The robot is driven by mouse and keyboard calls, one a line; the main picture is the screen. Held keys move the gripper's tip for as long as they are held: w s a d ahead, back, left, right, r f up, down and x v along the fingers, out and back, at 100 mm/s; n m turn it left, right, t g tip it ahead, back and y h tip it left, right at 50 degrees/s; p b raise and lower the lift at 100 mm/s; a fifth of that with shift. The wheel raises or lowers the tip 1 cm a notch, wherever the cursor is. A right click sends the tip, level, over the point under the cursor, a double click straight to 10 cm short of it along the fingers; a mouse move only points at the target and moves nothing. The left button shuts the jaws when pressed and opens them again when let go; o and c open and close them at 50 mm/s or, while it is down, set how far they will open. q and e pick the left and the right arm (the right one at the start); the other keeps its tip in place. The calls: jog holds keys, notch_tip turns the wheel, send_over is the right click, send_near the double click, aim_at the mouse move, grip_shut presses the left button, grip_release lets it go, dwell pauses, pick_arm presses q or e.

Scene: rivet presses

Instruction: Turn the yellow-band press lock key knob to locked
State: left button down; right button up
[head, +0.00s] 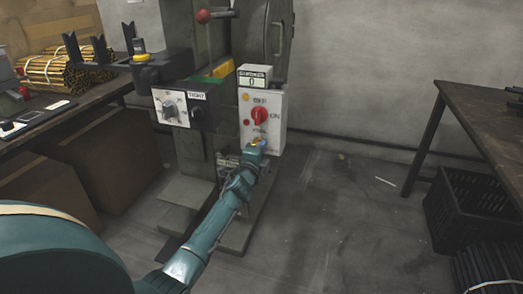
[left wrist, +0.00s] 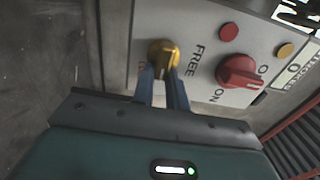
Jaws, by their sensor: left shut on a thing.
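The press (head: 222,130) stands in the middle of the head view, with a yellow-topped strip on its body. A pale control box (head: 273,112) is on its right side. The yellow lock key knob (left wrist: 164,48) is low on this box, with the word FREE beside it in the left wrist view. My left gripper (head: 257,147) reaches up from below and is shut on the knob. Its two fingers (left wrist: 163,82) straddle the knob's grip and hide part of it and some lettering. My right gripper is not in view.
A red switch knob (head: 259,116) marked ON sits just above the yellow one. A dial box (head: 178,107) is to the left. A bench with bundled rods (head: 62,72) is at left; a table (head: 490,110) and black crate (head: 470,208) are at right.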

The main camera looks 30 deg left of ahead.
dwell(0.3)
pick_arm(q)
jog(key=c, duration=1.4)
grip_release()
jog(key=shift+s, duration=0.15)
jog(key=p+v, duration=0.3)
jog(key=v, duration=1)
jog(key=shift+p, duration=0.3)
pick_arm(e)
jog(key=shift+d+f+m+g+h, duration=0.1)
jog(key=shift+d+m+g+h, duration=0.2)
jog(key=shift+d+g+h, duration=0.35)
pick_arm(q)
jog(key=shift+d, duration=0.1)
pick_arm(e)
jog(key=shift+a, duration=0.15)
